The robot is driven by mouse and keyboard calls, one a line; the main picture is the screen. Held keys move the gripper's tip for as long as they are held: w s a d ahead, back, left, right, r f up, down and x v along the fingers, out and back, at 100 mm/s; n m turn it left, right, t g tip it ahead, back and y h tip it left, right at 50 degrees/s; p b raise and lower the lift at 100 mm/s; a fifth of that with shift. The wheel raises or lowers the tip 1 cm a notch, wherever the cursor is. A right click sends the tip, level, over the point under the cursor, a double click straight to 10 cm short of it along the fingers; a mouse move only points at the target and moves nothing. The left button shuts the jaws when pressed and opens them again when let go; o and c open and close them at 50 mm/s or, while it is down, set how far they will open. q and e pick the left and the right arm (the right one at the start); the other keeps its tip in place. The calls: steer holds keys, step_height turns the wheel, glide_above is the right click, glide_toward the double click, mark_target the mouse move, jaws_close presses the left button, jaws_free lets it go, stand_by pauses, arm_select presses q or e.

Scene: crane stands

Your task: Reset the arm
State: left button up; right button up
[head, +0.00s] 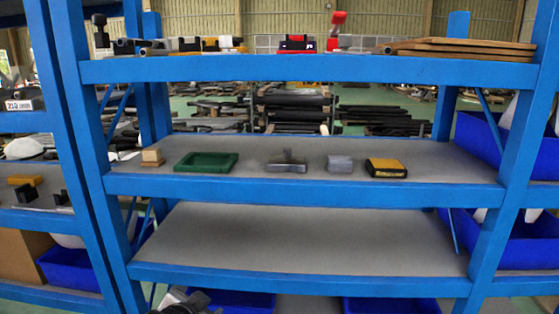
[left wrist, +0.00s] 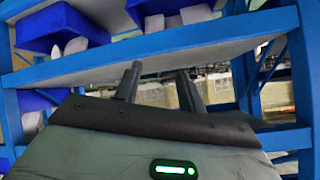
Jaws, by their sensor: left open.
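My left gripper (head: 190,300) shows only in part at the bottom edge of the head view, in front of and below the shelf unit. In the left wrist view my left gripper (left wrist: 158,82) has two dark fingers standing apart with nothing between them. It points toward the blue shelf frame and a grey shelf board (left wrist: 175,48) above. It holds nothing. My right gripper is in neither view.
A blue rack holds a green tray (head: 206,162), wooden block (head: 152,157), grey metal piece (head: 287,162), grey block (head: 340,163) and yellow-black box (head: 386,168) on its middle shelf. The lower shelf (head: 300,240) is bare. Blue bins (head: 390,305) stand beneath.

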arm_select(q)
steer(key=s+f+n, duration=0.2)
steer(key=s+f, duration=0.2)
steer(key=s, duration=0.8)
steer(key=s+d+f+n+h, duration=0.1)
steer(key=s+f, duration=0.4)
steer(key=s, duration=0.7)
steer(key=shift+s+d+f+n+h, duration=0.15)
steer(key=shift+s+f+n+h, duration=0.15)
steer(key=shift+s+n, duration=0.1)
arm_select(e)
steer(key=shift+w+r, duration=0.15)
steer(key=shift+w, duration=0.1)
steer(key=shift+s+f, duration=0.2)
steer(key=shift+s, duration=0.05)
